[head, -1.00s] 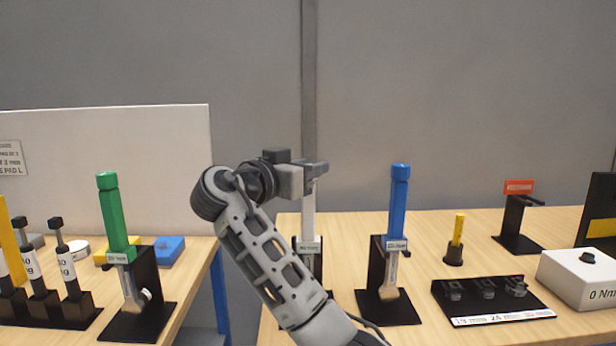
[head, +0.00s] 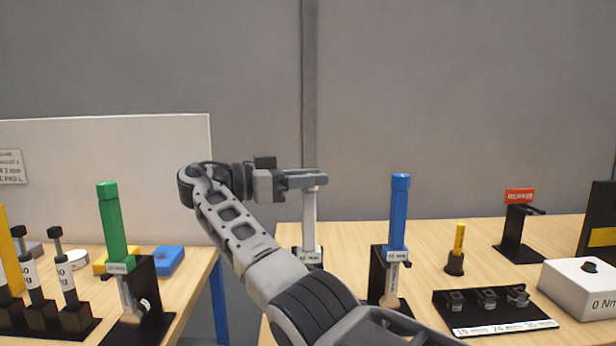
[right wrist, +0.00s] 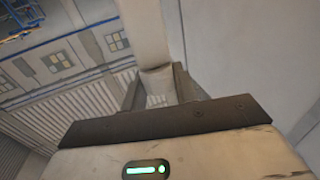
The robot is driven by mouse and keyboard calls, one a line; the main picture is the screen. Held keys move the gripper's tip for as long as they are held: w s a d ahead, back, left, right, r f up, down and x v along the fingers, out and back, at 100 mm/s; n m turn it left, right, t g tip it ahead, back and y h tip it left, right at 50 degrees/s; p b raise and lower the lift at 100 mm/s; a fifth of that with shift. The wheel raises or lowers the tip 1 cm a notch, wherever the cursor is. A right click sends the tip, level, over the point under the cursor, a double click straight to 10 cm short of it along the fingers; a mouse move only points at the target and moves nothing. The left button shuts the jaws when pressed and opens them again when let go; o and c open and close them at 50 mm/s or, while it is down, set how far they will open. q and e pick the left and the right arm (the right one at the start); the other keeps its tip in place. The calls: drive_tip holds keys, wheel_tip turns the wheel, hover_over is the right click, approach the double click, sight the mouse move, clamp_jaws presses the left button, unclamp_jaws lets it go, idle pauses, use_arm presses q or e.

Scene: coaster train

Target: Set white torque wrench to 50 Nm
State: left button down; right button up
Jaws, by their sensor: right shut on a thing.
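The white torque wrench (head: 309,222) stands upright behind my right arm, on the near-left part of the right-hand table. A small label (head: 309,255) sits low on it; its number is too small to read. My right gripper (head: 314,181) reaches in sideways from the left and is shut on the top of the white handle. In the right wrist view, a pale handle (right wrist: 145,38) runs up from between the fingers (right wrist: 160,88). My arm hides part of the wrench's lower end and stand. My left gripper is not in view.
A blue wrench (head: 398,215) stands in a black holder just right of the white one. A green wrench (head: 113,225) stands on the left table. A socket tray (head: 490,312), a yellow piece (head: 458,240) and a white tester box (head: 590,285) are at right. A gap separates the tables.

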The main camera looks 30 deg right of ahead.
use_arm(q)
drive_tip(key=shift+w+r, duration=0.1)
use_arm(e)
drive_tip(key=shift+r, duration=0.1)
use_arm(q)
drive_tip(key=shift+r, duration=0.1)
use_arm(e)
drive_tip(key=o, duration=1)
